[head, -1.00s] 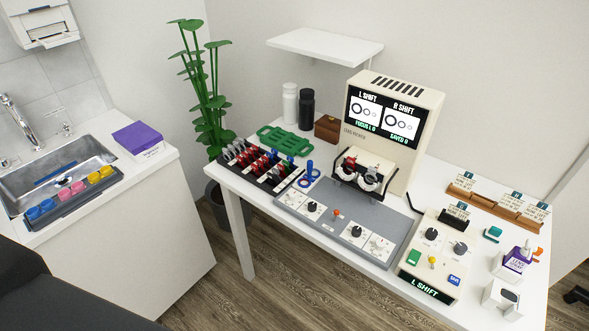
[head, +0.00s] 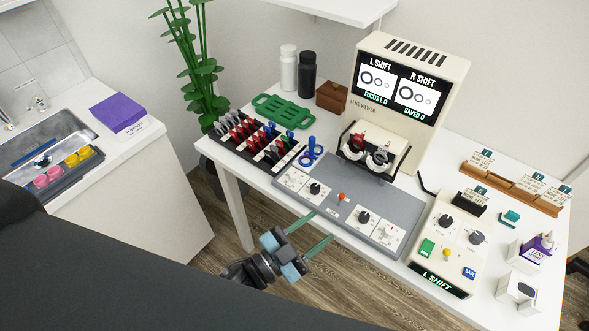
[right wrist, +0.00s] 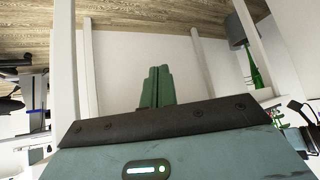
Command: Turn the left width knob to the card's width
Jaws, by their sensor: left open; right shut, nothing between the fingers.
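A grey panel (head: 338,222) lies along the table's front edge, with two black knobs on white plates. The left knob (head: 315,188) stands on the left plate, the right knob (head: 364,216) on the right one. Their settings are too small to read. My left gripper (head: 321,226) is open and empty in the head view, at the table's front edge just in front of the panel. Its fingers point toward the panel, below and right of the left knob. My right gripper (right wrist: 157,88) is shut and empty in the right wrist view. Small cards (head: 530,183) stand on a wooden rack; their text is unreadable.
A lens viewer (head: 425,80) with lit screens stands behind the panel. A black tray (head: 235,147) of red, blue and grey pieces lies left. A beige box (head: 430,243) with knobs and buttons stands right, near a small white bottle box (head: 535,247). The sink counter (head: 165,170) is further left.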

